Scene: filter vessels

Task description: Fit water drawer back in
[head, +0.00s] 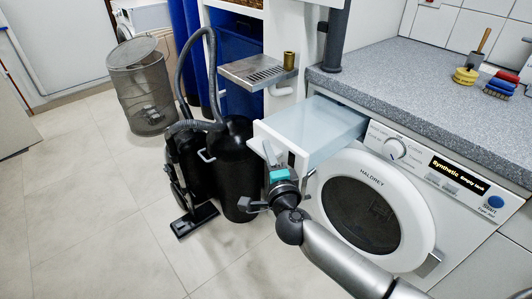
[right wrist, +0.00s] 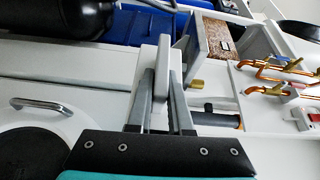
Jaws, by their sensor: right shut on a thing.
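The water drawer (head: 325,128) is a long, pale box with a translucent bluish top and a white front. It sticks far out of the upper left of the white HALDREY machine (head: 427,213), its rear end at the slot beside the dial. My right gripper (head: 271,155) is at the drawer front, shut on its handle. In the right wrist view the grey fingers (right wrist: 163,88) stand on both sides of the light handle bar (right wrist: 161,72). The slot's inside is hidden by the drawer. My left gripper is not in view.
A black vacuum cleaner (head: 236,165) stands close left of the drawer. A metal drip shelf (head: 258,72) is above and behind it. The grey counter (head: 430,80) overhangs the machine. The display (head: 458,174) reads "Synthetic Empty tank". Floor at the left front is clear.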

